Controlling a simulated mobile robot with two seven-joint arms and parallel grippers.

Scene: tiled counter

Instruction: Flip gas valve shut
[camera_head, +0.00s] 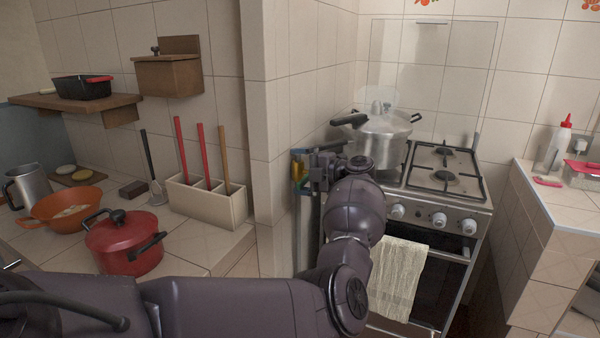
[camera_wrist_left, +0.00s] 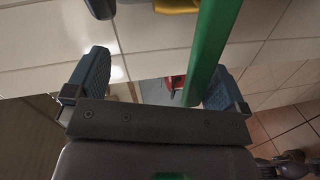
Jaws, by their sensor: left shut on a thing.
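The gas valve shows only in part in the head view, as a small yellow piece (camera_head: 297,170) at the wall corner left of the stove. My left gripper (camera_head: 308,168) is at it and hides much of it. In the left wrist view, a long green bar (camera_wrist_left: 208,50) runs beside the right-hand finger of my left gripper (camera_wrist_left: 156,88), overlapping it. The gripper is shut on this bar, though its fingers look well apart. A yellow part (camera_wrist_left: 177,6) shows at the top edge. My right gripper is in neither view.
A steel pressure cooker (camera_head: 380,138) stands on the stove (camera_head: 455,190), close behind my left gripper. A towel (camera_head: 400,275) hangs on the oven door. The left counter holds a red pot (camera_head: 122,245), an orange pan (camera_head: 65,207) and a utensil holder (camera_head: 205,203).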

